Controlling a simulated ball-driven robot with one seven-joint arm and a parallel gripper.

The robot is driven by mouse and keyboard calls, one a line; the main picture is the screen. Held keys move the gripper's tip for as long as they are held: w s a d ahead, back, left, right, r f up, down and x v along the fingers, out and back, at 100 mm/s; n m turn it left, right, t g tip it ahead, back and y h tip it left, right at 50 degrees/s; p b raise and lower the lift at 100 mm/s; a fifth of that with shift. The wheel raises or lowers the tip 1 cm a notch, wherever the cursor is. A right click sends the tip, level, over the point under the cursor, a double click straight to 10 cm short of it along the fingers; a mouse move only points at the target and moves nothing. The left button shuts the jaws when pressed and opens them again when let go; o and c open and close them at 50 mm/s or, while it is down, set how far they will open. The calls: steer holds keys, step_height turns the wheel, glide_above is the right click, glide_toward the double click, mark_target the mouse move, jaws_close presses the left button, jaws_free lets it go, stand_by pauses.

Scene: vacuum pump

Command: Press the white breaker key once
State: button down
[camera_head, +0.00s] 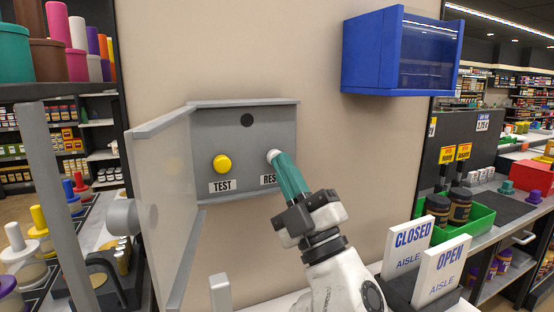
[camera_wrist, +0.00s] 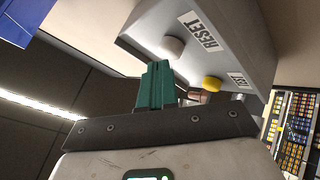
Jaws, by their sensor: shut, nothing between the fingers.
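The white key (camera_head: 271,155) sits on the right of the grey wall box (camera_head: 247,121), above a label partly hidden by my fingers. In the wrist view the white key (camera_wrist: 173,46) is beside the "RESET" label. My gripper (camera_head: 279,161) is shut and empty, its green fingers pointing at the white key. In the wrist view the fingertips (camera_wrist: 159,66) are right at or just short of the key; I cannot tell whether they touch. The yellow key (camera_head: 222,164) is to the left, over the "TEST" label.
The box's grey door (camera_head: 168,210) stands open on the left. A blue wall case (camera_head: 400,50) hangs at upper right. CLOSED and OPEN signs (camera_head: 437,268) stand at lower right, by a green tray (camera_head: 477,225). The wall around the box is bare.

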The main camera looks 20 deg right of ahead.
steer(key=shift+w, duration=0.45)
stand_by(0.8)
steer(key=shift+s, duration=0.15)
steer(key=shift+s+p, duration=0.3)
steer(key=shift+s, duration=0.45)
steer(key=s+p, duration=0.1)
steer(key=s, duration=0.4)
steer(key=shift+p, duration=0.3)
stand_by(0.8)
